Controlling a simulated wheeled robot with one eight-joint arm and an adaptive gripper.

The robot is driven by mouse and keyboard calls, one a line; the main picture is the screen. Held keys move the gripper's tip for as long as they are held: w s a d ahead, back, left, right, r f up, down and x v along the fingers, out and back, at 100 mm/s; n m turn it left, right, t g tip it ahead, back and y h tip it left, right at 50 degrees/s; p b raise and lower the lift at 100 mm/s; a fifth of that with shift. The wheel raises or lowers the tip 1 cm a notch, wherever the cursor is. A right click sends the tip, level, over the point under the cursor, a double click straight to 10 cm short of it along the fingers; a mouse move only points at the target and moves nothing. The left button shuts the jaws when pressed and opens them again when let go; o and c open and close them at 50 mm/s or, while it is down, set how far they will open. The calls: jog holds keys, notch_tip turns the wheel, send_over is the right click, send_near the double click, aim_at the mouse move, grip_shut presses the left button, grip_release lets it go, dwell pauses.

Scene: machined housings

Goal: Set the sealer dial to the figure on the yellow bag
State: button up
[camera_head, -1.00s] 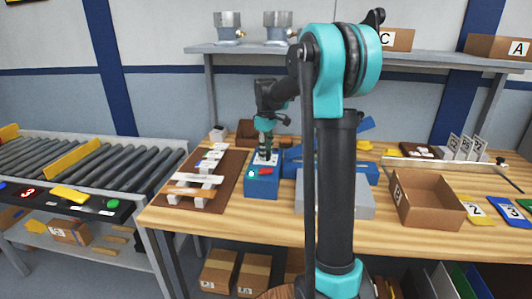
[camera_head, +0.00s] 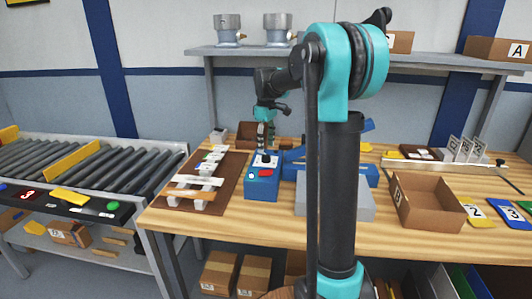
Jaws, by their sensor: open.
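The blue sealer control box (camera_head: 262,186) stands near the front edge of the bench. Its white top panel carries a dark dial (camera_head: 266,157); the dial's figures and pointer are too small to read. The blue sealer body (camera_head: 334,172) extends to the right of it, partly hidden by my arm. A yellow bag (camera_head: 478,213) marked 2 lies flat at the right of the bench. My gripper (camera_head: 264,147) is open, pointing down just above the dial. Whether its fingertips still touch the dial cannot be told.
A brown mat (camera_head: 232,184) with white-topped racks lies left of the box. An open cardboard box (camera_head: 427,202) and a blue bag (camera_head: 506,210) marked 3 are at the right. A roller conveyor (camera_head: 80,165) stands at the left. A shelf runs above the bench.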

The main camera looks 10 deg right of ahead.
aim_at(266, 156)
notch_tip(266, 156, up, 8)
jog(key=shift+f, duration=0.2)
jog(key=shift+s, duration=0.1)
